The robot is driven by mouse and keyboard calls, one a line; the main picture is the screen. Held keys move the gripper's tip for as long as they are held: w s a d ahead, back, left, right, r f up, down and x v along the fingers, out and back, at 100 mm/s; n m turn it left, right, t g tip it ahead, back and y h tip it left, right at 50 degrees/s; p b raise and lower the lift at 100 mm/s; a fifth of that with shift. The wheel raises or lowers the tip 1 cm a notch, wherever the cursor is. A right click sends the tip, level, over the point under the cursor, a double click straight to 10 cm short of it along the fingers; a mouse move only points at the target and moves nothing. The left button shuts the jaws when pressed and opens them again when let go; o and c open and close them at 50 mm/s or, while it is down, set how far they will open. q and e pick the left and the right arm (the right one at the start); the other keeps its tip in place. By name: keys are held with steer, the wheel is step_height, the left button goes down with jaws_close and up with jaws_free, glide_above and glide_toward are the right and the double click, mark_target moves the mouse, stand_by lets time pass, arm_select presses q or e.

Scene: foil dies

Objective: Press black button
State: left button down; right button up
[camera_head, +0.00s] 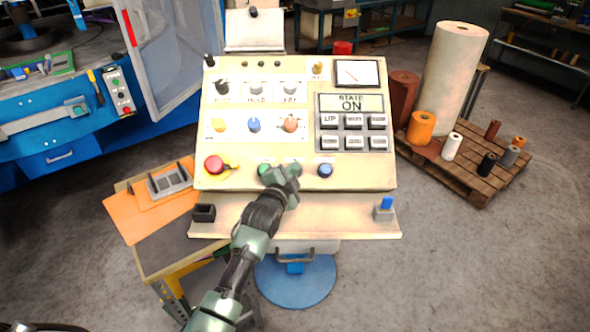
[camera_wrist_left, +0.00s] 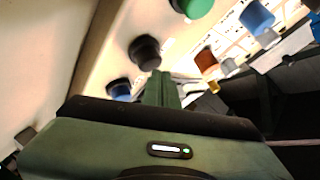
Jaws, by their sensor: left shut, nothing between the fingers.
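The black button (camera_wrist_left: 145,52) shows in the left wrist view between the green button (camera_wrist_left: 193,6) and the blue button (camera_wrist_left: 120,90). In the head view my left gripper hides it. The green button (camera_head: 263,169) and dark blue button (camera_head: 325,170) show on either side there. My left gripper (camera_head: 290,173) is over the lower row of the control panel (camera_head: 240,181). Its shut, empty fingers (camera_wrist_left: 161,78) point at the black button's edge in the wrist view. I cannot tell whether they touch it. My right gripper is not in view.
A red emergency button (camera_head: 214,165) sits at the left of the same row. Knobs (camera_head: 254,125) and a grey key block (camera_head: 353,132) are above. A ledge (camera_head: 325,217) below carries a dark holder (camera_head: 204,213) and a blue switch (camera_head: 386,204).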

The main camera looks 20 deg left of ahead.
arm_select(q)
steer(key=shift+w+f+b, duration=0.25)
steer(key=shift+f+b, duration=0.2)
steer(key=shift+f, duration=0.05)
stand_by(0.8)
steer(key=shift+s+d+r+p, duration=0.1)
steer(key=shift+s+r+p, duration=0.4)
steer(key=shift+r+p, duration=0.5)
steer(key=shift+f, duration=0.2)
steer(key=s+r+p, duration=0.1)
steer(key=p, duration=0.1)
steer(key=s+r+p, duration=0.1)
steer(key=p, duration=0.1)
steer(key=r+p, duration=0.1)
steer(key=r, duration=0.1)
steer(key=shift+s+d+p, duration=0.4)
